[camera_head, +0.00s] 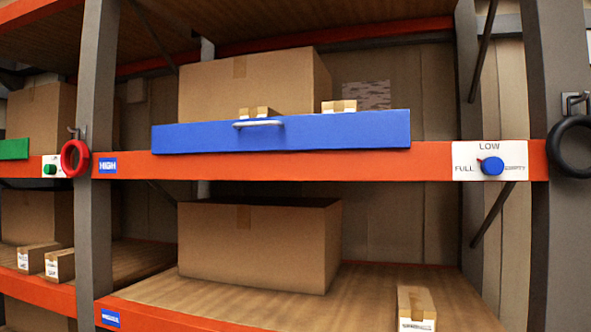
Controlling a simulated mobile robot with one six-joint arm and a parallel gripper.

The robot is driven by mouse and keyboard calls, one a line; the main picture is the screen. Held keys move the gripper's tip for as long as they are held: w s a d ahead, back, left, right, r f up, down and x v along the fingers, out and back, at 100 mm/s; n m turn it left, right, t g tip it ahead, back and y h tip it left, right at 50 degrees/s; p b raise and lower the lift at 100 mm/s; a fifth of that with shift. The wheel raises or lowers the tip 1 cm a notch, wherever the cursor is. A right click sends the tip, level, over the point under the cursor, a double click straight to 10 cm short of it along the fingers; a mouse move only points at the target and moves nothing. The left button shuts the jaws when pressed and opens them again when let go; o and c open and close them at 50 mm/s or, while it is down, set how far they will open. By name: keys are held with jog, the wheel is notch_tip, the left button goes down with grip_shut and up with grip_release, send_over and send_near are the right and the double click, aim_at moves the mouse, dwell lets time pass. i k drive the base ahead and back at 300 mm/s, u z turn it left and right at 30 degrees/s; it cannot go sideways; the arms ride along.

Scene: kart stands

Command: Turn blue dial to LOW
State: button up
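The blue dial (492,166) is a round knob on a white label plate (462,174) fixed to the orange shelf beam at the right. The plate reads LOW above the dial, FULL at its left and EMPTY at its right. A small red pointer beside the dial points up and left, toward FULL, between FULL and LOW. My gripper is not in view.
A blue drawer (285,134) with a silver handle (258,123) sits left of the dial on the same beam. A black ring (557,147) hangs from a hook on the right post, close to the plate. A red ring (65,160) and a green dial (50,170) are at the left.

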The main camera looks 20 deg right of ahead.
aim_at(490, 165)
jog(key=z, duration=1.5)
jog(key=k, duration=1.3)
jog(key=u, duration=0.55)
jog(key=i, duration=1)
